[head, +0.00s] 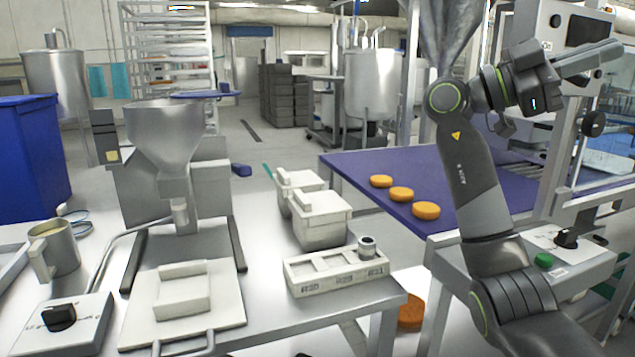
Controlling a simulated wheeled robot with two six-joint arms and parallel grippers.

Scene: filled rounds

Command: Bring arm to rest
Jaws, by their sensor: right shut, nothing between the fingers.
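My right arm rises from the lower right corner of the head view and bends at its elbow near the top. My right gripper (597,56) points to the right, in front of the grey machine with a dark screen. It is shut and holds nothing. It is raised well above the blue conveyor belt (365,170). My left arm and left gripper are not in view.
Three orange rounds (401,194) lie on the belt, left of my arm. A white table (270,300) holds a hopper machine (165,135), a labelled tray (336,270), lidded tubs (320,217) and a metal jug (55,247). An orange round (411,312) shows below, between table and conveyor.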

